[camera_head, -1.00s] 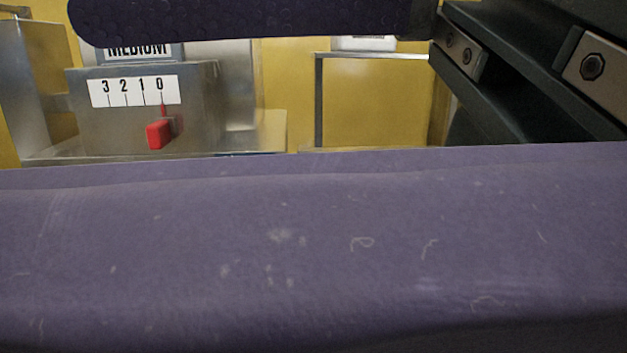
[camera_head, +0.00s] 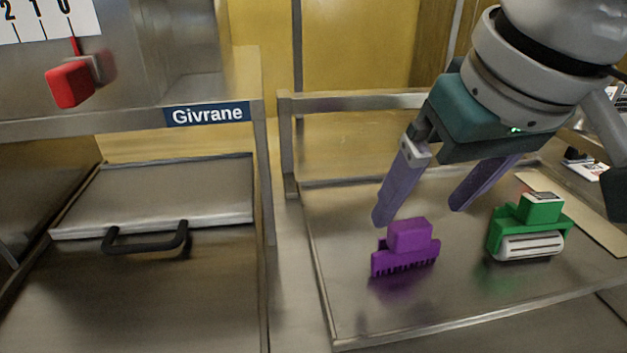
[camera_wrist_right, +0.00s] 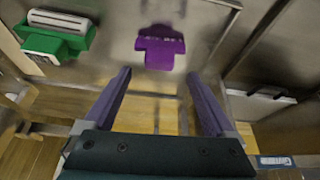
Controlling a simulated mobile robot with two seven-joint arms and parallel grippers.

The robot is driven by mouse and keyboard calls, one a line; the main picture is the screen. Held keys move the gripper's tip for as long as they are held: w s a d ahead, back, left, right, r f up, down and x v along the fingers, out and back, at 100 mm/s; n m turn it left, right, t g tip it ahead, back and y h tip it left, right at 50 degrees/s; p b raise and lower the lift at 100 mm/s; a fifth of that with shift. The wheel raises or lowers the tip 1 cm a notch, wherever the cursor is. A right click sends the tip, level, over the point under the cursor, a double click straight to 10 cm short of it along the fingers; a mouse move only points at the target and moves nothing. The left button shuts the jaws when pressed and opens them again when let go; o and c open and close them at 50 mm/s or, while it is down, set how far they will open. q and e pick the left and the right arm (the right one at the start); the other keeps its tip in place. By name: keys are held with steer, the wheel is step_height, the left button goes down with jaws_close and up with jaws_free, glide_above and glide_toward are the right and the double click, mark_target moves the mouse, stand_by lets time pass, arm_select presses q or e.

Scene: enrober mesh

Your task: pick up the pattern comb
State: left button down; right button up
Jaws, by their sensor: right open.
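The pattern comb is likely the purple toothed tool (camera_head: 408,246), which stands on the metal tray with its row of teeth facing the front and a block grip on top. It also shows in the right wrist view (camera_wrist_right: 159,47), ahead of the fingers and between their lines. My right gripper (camera_head: 418,210) is open and empty, its two purple fingers above and behind the comb. They appear apart from it. In the right wrist view the open fingers (camera_wrist_right: 162,88) show nothing between them. My left gripper is not in view.
A green tool with a white slotted front (camera_head: 530,230) stands right of the comb on the same raised-edge tray (camera_head: 450,310). A metal lid with a black handle (camera_head: 148,240) lies at left, below a red lever (camera_head: 70,83). The tray's front is clear.

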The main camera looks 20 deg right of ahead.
mark_target(411, 224)
steer(key=x, duration=0.5)
steer(key=shift+d+f, duration=0.1)
steer(key=shift+f, duration=0.1)
steer(key=shift+c, duration=0.2)
jaws_close()
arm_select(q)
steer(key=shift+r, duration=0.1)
arm_select(e)
steer(key=shift+r, duration=0.1)
